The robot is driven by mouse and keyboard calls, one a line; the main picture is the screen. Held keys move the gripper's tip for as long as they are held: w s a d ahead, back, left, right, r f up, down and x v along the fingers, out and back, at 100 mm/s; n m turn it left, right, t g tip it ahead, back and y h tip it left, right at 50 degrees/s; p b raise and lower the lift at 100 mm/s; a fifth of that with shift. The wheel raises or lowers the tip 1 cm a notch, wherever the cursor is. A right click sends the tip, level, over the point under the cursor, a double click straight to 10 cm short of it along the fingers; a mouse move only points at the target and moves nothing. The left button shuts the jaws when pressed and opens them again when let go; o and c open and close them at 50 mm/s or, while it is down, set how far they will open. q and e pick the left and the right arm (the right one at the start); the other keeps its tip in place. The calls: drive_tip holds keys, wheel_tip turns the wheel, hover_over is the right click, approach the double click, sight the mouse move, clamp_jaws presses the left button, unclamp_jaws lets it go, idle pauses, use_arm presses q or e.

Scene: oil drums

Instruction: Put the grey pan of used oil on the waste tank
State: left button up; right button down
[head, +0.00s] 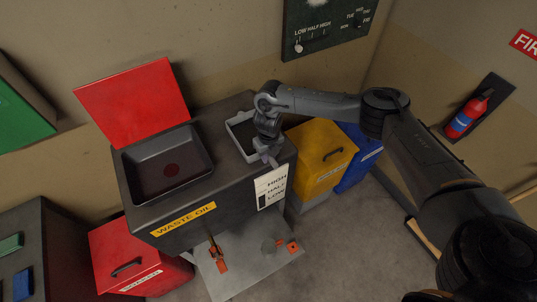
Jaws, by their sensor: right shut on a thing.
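The waste tank (180,229) is a dark box marked WASTE OIL. Its red lid (135,103) stands open behind a black basin (165,166) in the left part of its top. The grey pan (233,141), with a light rim and a dark inside, is over the right part of the tank top. My right gripper (268,158) reaches down at the pan's right side and is shut on the pan; it hides part of it. I cannot tell whether the pan touches the tank top. My left gripper is out of view.
A red bin (133,262) stands left of the tank, yellow (320,155) and blue (358,157) bins to its right. A grey sheet (240,285) with orange items lies in front. A fire extinguisher (468,115) hangs on the right wall.

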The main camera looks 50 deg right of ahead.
drive_tip(key=shift+f, duration=0.1)
drive_tip(key=c, duration=1)
unclamp_jaws()
drive_tip(key=shift+o, duration=0.2)
